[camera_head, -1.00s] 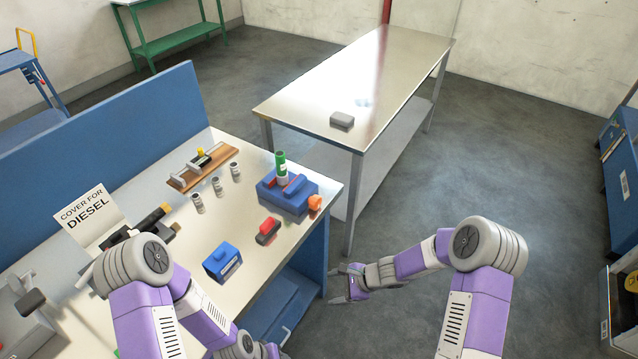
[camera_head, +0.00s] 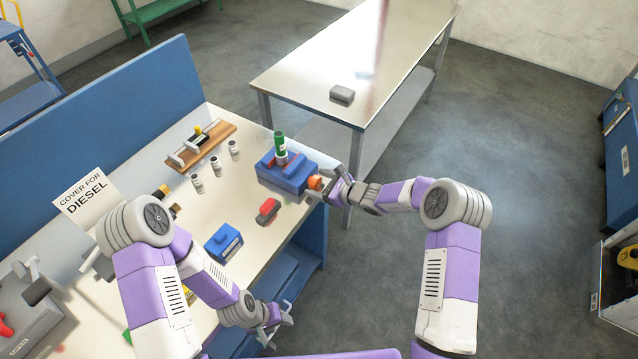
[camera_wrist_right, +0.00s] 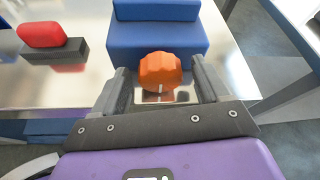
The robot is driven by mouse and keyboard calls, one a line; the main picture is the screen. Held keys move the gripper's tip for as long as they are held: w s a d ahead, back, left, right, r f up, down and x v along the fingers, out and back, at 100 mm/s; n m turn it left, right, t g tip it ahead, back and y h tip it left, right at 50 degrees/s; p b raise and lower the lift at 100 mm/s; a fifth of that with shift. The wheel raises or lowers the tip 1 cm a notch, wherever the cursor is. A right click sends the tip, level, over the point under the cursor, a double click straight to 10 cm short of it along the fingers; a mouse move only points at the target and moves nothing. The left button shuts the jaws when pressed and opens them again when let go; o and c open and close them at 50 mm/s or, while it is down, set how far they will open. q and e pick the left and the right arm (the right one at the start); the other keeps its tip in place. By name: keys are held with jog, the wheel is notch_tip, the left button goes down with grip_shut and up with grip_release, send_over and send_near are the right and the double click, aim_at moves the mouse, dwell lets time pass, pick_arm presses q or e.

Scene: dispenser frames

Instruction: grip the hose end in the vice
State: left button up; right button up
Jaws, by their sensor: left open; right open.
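A green tube with a pale label band, which I take as the hose end (camera_head: 280,148), stands upright between the red jaws of the blue vice (camera_head: 284,180). I cannot tell whether the jaws press on it. The vice's orange knob (camera_head: 315,183) faces my right gripper (camera_head: 331,184). In the right wrist view the knob (camera_wrist_right: 160,71) sits between the two open fingers, with gaps visible on both sides. The tube is out of that view. My left gripper (camera_head: 283,329) is open and empty, low by the bench's front edge.
On the bench (camera_head: 265,232) are a red-topped block (camera_head: 267,209), a blue box (camera_head: 224,243), several small canisters, a wooden rack (camera_head: 200,146) and a diesel sign (camera_head: 86,200). A steel table (camera_head: 310,90) with a grey block (camera_head: 342,93) stands behind.

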jog(key=shift+w+a+f, duration=0.1)
jog(key=c, duration=1)
jog(key=shift+w+m+g+y+p, duration=0.1)
jog(key=shift+m+g+y+p, duration=0.25)
jog(key=shift+m+p, duration=0.5)
jog(key=shift+c, duration=0.2)
jog(key=shift+m+g+y+p, duration=0.25)
jog(key=shift+m+g+p, duration=0.2)
jog(key=shift+m+p, duration=0.15)
jog(key=o, duration=1)
jog(key=shift+o, duration=0.2)
jog(key=v, duration=0.7)
jog(key=shift+d, duration=0.35)
